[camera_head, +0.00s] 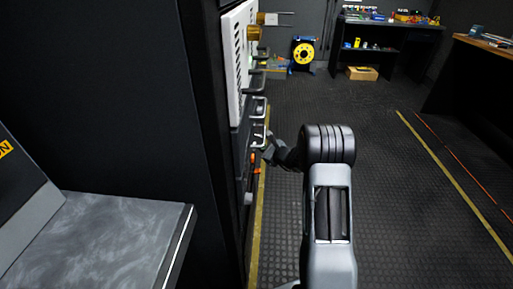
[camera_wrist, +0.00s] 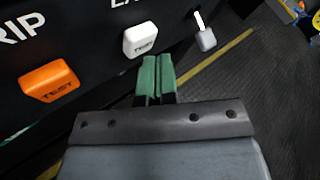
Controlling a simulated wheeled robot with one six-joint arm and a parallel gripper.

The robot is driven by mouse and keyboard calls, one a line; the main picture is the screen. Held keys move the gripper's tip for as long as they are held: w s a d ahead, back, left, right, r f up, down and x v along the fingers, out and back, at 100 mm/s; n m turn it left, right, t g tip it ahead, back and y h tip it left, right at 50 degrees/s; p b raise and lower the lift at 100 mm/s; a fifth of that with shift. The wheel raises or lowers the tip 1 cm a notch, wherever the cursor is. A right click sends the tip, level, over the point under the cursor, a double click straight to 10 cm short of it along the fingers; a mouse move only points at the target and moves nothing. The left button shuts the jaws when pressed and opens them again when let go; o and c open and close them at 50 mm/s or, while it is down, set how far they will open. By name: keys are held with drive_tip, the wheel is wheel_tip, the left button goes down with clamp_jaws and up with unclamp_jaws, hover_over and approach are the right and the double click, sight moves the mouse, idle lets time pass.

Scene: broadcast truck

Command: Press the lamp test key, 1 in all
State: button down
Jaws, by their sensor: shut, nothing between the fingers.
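A white key (camera_wrist: 140,40) marked TEST sticks out of a dark panel (camera_wrist: 88,30) in the wrist view, under a label cut off after "LA". An orange key (camera_wrist: 48,81) also marked TEST sits to its left, under a label ending in "RIP". My gripper (camera_wrist: 157,72) is shut and empty, its green fingertips together. The tips show just below and right of the white key; I cannot tell whether they touch it. In the head view my gripper (camera_head: 270,152) is beside the rack's front, small and partly hidden by my arm.
A white toggle lever (camera_wrist: 205,38) stands right of the white key. Metal handles (camera_head: 262,107) stick out from the rack front in the head view. A grey-topped desk (camera_head: 110,230) is at left. The floor at right is clear.

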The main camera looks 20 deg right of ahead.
drive_tip(key=shift+w+a+r, duration=0.35)
drive_tip(key=shift+a+r, duration=0.2)
drive_tip(key=shift+a, duration=0.05)
idle(0.5)
drive_tip(key=shift+s+d, duration=0.1)
drive_tip(key=shift+d, duration=0.1)
drive_tip(key=shift+s+d+r, duration=0.15)
drive_tip(key=shift+d, duration=0.45)
drive_tip(key=shift+s+d+f, duration=0.1)
drive_tip(key=shift+s+d, duration=0.3)
drive_tip(key=shift+d, duration=0.4)
drive_tip(key=shift+s+d+f, duration=0.1)
drive_tip(key=shift+s+d, duration=0.35)
drive_tip(key=shift+d, duration=0.3)
drive_tip(key=shift+s+d, duration=0.4)
drive_tip(key=shift+d, duration=0.4)
